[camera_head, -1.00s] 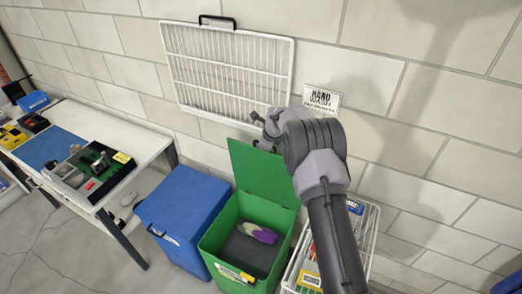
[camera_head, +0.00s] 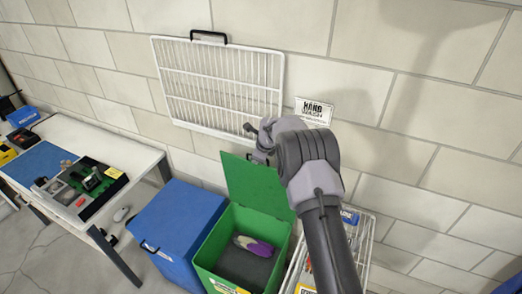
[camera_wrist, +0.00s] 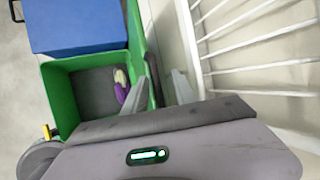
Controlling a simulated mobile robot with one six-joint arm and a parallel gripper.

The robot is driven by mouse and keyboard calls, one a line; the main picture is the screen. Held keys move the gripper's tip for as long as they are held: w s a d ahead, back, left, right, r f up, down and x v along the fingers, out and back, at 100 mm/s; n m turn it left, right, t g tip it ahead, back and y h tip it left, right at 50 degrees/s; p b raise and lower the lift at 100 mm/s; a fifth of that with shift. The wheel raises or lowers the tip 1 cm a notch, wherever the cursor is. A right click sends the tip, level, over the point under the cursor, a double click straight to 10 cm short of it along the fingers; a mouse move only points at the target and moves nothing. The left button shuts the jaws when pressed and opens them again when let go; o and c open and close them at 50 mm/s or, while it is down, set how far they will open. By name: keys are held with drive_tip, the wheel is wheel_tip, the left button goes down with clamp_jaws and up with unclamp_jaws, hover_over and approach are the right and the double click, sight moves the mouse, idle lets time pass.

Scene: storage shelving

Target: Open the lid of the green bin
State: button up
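The green bin (camera_head: 212,252) stands on the floor with its lid (camera_head: 250,183) raised upright at the back, near the wall. Its inside shows, with a purple and pale item (camera_head: 254,245) on a dark bottom. My gripper (camera_head: 253,143) is above the lid's top edge, partly hidden by my wrist. In the wrist view, my gripper's two fingers (camera_wrist: 166,80) are apart, with nothing held between them. The bin (camera_wrist: 58,95) and its item (camera_wrist: 121,86) lie left of the fingers. The lid (camera_wrist: 137,35) is seen nearly edge-on beside the left finger; I cannot tell whether they touch.
A blue bin (camera_head: 178,222) with its lid down stands left of the green bin. A white wire basket (camera_head: 361,250) is on its right. A white wire rack (camera_head: 218,85) hangs on the wall close behind my gripper. A white table (camera_head: 140,158) is at the left.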

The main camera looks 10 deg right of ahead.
drive_tip(key=p+v, duration=0.1)
drive_tip(key=v, duration=1.5)
drive_tip(key=shift+s+r, duration=0.2)
drive_tip(key=shift+r, duration=0.15)
drive_tip(key=s+a+r+n+b, duration=0.2)
drive_tip(key=s+n+b, duration=0.15)
drive_tip(key=s, duration=0.45)
drive_tip(key=s+a+r+n+b, duration=0.2)
drive_tip(key=s+a+n+b, duration=0.15)
drive_tip(key=s, duration=0.45)
drive_tip(key=s+a+r+n+b, duration=0.1)
drive_tip(key=s+r+n+b, duration=0.15)
drive_tip(key=s+n, duration=0.35)
drive_tip(key=s+a+f+n+b, duration=0.1)
drive_tip(key=s+f+n+b, duration=0.1)
drive_tip(key=s, duration=0.7)
drive_tip(key=s+a+f+n+y+b, duration=0.1)
drive_tip(key=s+f+n+b, duration=0.2)
drive_tip(key=s, duration=0.7)
wheel_tip(320, 180, down, 3)
drive_tip(key=shift+s+a+r+n+g, duration=0.1)
drive_tip(key=shift+s+a+n+g, duration=0.25)
drive_tip(key=shift+n, duration=0.75)
drive_tip(key=shift+d, duration=0.1)
